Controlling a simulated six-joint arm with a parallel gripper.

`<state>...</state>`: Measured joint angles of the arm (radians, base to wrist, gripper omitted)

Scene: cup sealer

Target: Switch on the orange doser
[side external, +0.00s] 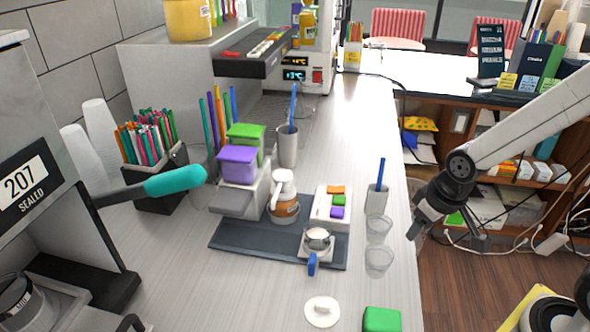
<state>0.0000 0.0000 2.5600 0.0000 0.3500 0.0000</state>
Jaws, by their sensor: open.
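A white switch panel (322,212) stands on the dark mat and carries an orange button (336,189), a green button (339,200) and a purple button (337,212). To its left is a white dosing machine (252,195) with a purple-lidded box (238,164) and a green-lidded box (245,135). No orange box is visible on it. A white-topped pump bottle with an orange-brown body (285,209) stands between machine and panel. My gripper (443,226) is open and empty, right of the counter edge, apart from the panel.
A grey cup (376,199) with a blue stick and two clear cups (378,228) stand between the panel and the counter edge. A small pitcher with a blue handle (312,263) is at the mat's front. A sealer (40,190) with a teal handle stands left.

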